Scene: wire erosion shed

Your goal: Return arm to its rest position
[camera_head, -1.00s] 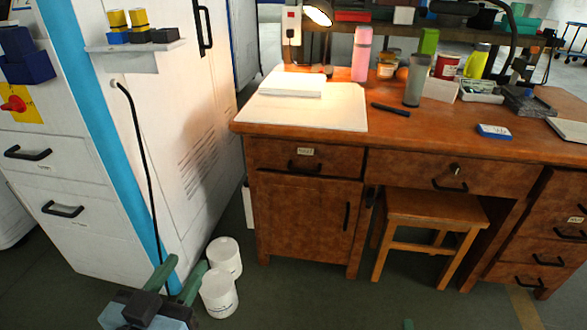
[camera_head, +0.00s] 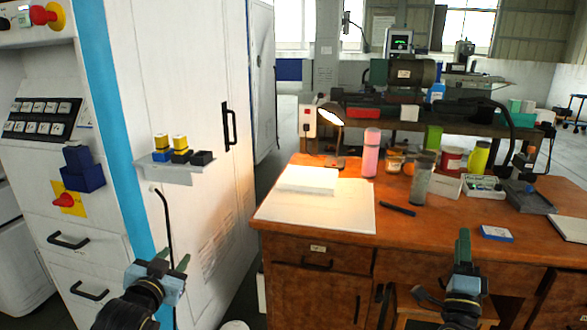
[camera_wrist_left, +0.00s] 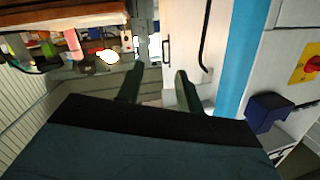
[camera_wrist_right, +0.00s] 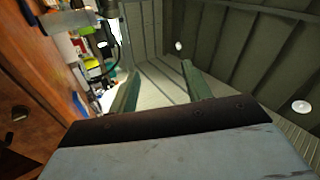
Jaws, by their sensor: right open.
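My left gripper (camera_head: 170,261) is raised in front of the white machine cabinet, at the lower left of the head view. Its two fingers stand apart with nothing between them in the left wrist view (camera_wrist_left: 159,80). My right gripper (camera_head: 464,245) is upright in front of the wooden desk (camera_head: 410,240), at the lower right of the head view. Its fingers are apart and empty in the right wrist view (camera_wrist_right: 160,78). Neither gripper appears to touch anything.
The desk carries an open pad (camera_head: 335,213), a lit lamp (camera_head: 331,115), a pink bottle (camera_head: 371,155) and a blue-white box (camera_head: 496,233). The white cabinet (camera_head: 205,90) has a small shelf (camera_head: 175,170) with yellow, blue and black blocks. A wooden stool (camera_head: 405,300) is partly hidden by my right arm.

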